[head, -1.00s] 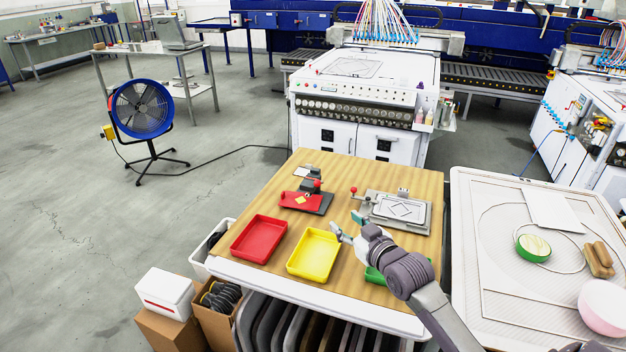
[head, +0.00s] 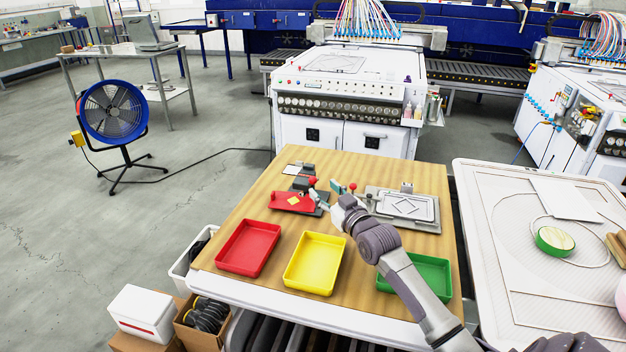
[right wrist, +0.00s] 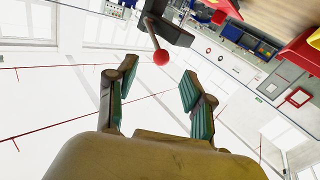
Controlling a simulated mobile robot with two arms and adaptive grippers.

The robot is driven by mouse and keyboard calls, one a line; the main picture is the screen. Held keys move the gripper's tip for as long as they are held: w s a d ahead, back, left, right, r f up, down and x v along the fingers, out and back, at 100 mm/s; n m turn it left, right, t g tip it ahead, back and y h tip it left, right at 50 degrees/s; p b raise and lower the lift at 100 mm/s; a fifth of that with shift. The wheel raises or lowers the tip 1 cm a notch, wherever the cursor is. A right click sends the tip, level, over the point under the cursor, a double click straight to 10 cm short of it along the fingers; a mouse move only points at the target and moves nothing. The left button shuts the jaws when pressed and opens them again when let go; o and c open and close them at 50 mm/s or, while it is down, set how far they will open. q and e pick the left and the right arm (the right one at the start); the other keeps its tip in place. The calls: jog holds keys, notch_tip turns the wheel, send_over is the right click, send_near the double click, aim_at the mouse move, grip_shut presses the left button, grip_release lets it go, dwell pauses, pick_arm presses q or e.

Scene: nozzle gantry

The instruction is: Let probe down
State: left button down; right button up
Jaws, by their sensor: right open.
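A small dark probe stand (head: 304,184) stands at the red plate (head: 292,201), near the back left of the wooden table. A lever with a red ball knob (head: 312,181) rises from it. My right gripper (head: 325,189) is just right of this knob, its teal-lined fingers apart. In the right wrist view the red ball knob (right wrist: 161,57) sits on a thin rod from a dark block (right wrist: 168,30). It appears between and slightly beyond the tips of my open, empty right gripper (right wrist: 155,76). Contact with the knob is not visible. My left gripper is not in view.
A second red knob (head: 352,187) and a grey fixture (head: 408,207) stand to the right. Red (head: 226,262), yellow (head: 292,280) and green (head: 440,289) trays line the table front. Bare wood (head: 252,205) lies left of the red plate.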

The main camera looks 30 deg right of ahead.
aim_at(316, 182)
jog(key=w, duration=0.6)
jog(key=shift+d, duration=0.25)
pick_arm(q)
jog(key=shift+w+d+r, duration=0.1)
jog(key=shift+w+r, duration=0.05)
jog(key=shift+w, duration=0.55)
pick_arm(e)
jog(key=shift+w, duration=0.3)
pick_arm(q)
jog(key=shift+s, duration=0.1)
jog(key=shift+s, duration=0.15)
pick_arm(e)
jog(key=shift+f, duration=0.1)
grip_shut()
